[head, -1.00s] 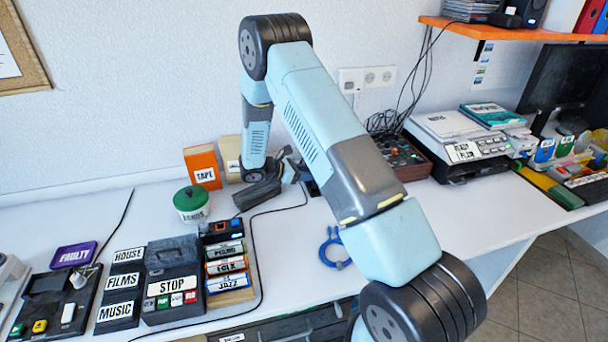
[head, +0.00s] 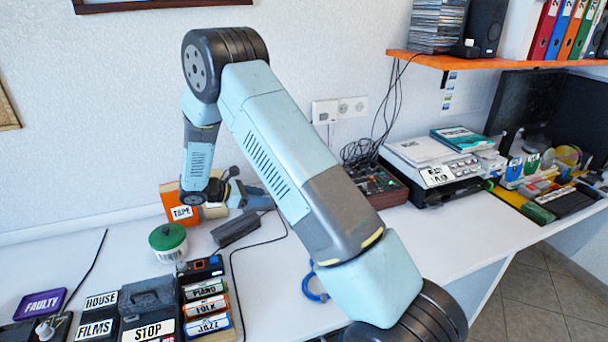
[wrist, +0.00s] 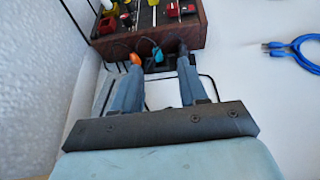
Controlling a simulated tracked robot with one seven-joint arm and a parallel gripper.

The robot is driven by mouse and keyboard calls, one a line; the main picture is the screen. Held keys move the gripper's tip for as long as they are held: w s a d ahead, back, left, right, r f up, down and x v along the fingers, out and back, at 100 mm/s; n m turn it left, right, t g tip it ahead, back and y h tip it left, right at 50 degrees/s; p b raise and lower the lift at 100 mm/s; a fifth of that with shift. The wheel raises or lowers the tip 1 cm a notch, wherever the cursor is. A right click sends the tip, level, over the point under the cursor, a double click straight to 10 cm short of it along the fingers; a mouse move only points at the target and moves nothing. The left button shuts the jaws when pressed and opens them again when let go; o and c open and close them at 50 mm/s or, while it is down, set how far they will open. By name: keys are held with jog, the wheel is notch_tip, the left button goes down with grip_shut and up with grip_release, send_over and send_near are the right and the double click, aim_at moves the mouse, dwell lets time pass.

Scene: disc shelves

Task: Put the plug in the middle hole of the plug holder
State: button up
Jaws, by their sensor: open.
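My gripper (wrist: 157,66) is open in the wrist view. Its two blue-grey fingers point toward a dark holder-like block at the front of a brown wooden box with knobs (wrist: 150,33). A teal plug (wrist: 157,54) shows between the fingertips, apparently near the block. An orange plug-like piece (wrist: 136,60) is by the left fingertip and a dark one (wrist: 183,49) by the right; I cannot tell whether they touch the fingers. The holes are too small to make out. In the head view my gripper (head: 262,198) is low over the back of the table, partly behind my arm.
A blue cable (head: 312,285) lies on the table; it also shows in the wrist view (wrist: 297,50). The orange TAPE box (head: 180,208), green-lidded pot (head: 168,243) and black block (head: 236,228) stand near my gripper. The wall is close behind. White table is clear at right.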

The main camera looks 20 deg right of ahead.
jog(key=s+d+r+m+g+y, duration=0.1)
jog(key=s+d+r+m+y, duration=0.35)
jog(key=s+r, duration=0.5)
jog(key=s+d+r+m+y, duration=0.3)
jog(key=s+d+r+m, duration=0.25)
jog(key=r, duration=0.75)
jog(key=s+r+m+t+y, duration=0.2)
jog(key=s+r+m, duration=0.2)
jog(key=s, duration=0.7)
jog(key=s+a+r+m+t+y, duration=0.1)
jog(key=s+r+m+t+y, duration=0.2)
jog(key=s, duration=0.7)
notch_tip(320, 180, up, 2)
jog(key=shift+s+m, duration=0.4)
jog(key=shift+m, duration=0.3)
